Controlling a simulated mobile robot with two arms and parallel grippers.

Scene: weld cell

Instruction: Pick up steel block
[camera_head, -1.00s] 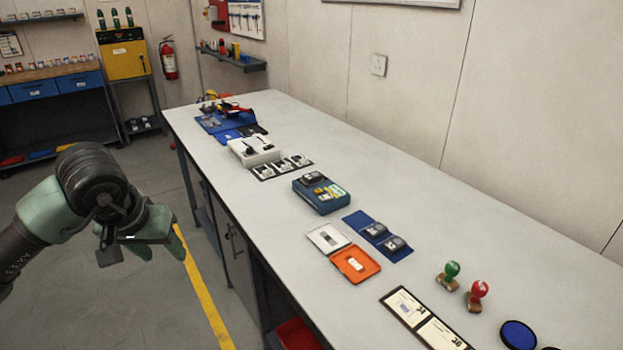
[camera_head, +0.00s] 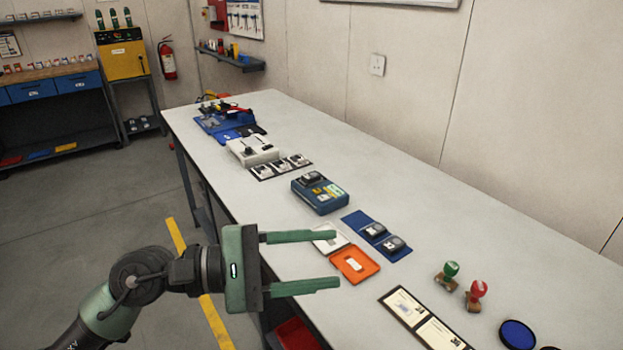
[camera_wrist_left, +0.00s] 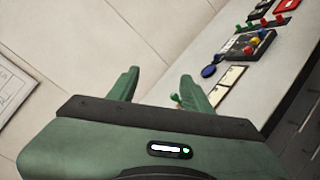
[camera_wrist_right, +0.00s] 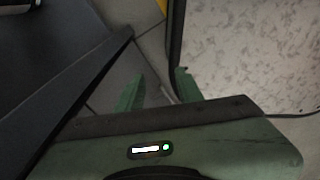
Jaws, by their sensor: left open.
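My left gripper (camera_head: 337,260) is open and empty, its fingers pointing right across the bench's front edge in the head view. Its two fingers also show apart in the left wrist view (camera_wrist_left: 160,78). Its tips overlap a white tray (camera_head: 325,245) and an orange tray (camera_head: 350,270). The white tray is partly hidden by the upper finger. A small pale block (camera_head: 354,265) lies in the orange tray. I cannot tell for sure which item is the steel block. My right gripper (camera_wrist_right: 160,75) is open in the right wrist view and out of the head view.
On the bench (camera_head: 420,195) are a blue mat (camera_head: 362,224) with two dark items, a blue box (camera_head: 319,197), a white fixture (camera_head: 252,150), green (camera_head: 450,270) and red (camera_head: 476,291) stamps, and framed cards (camera_head: 405,305). The bench's back strip is clear.

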